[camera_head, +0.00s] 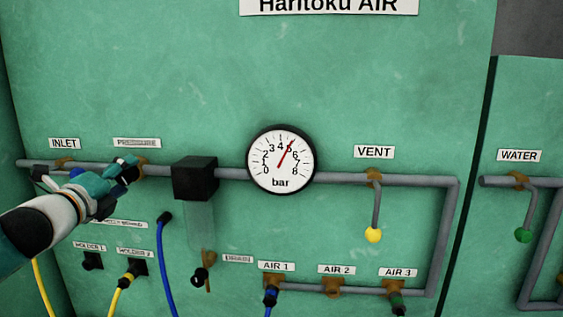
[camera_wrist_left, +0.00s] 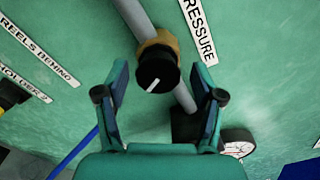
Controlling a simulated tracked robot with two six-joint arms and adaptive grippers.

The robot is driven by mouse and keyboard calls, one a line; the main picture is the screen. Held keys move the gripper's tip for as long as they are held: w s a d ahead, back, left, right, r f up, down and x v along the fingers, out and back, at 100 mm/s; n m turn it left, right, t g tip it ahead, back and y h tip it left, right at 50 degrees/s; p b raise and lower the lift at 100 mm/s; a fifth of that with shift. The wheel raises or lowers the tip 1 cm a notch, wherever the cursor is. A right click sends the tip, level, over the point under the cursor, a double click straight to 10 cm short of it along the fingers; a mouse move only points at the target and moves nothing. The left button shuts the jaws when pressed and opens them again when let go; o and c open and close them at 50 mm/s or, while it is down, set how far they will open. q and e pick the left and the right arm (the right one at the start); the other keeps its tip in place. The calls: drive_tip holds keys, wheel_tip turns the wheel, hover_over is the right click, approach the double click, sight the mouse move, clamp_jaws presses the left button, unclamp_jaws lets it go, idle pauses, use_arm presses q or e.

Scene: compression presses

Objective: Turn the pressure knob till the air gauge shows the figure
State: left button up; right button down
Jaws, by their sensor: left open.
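The black pressure knob (camera_wrist_left: 158,72) with a white pointer line sits on a brass fitting on the grey pipe, by the PRESSURE label (camera_wrist_left: 198,30). My left gripper (camera_wrist_left: 161,70) is open, with one finger on each side of the knob; a gap shows on both sides. In the head view my left gripper (camera_head: 122,172) reaches in from the left and mostly hides the knob. The round white air gauge (camera_head: 281,172), marked 0 to 8 bar, has its red needle close to 5. My right gripper is not in view.
A black box (camera_head: 195,178) sits on the pipe between knob and gauge. A yellow-ended VENT lever (camera_head: 374,234) hangs at right. Below are a DRAIN valve (camera_head: 201,276), AIR outlets (camera_head: 334,286), a blue hose (camera_head: 163,260) and yellow hoses (camera_head: 120,296).

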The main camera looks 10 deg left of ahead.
use_arm(q)
drive_tip(key=shift+s, duration=0.1)
drive_tip(key=s, duration=0.7)
drive_tip(key=shift+d, duration=0.4)
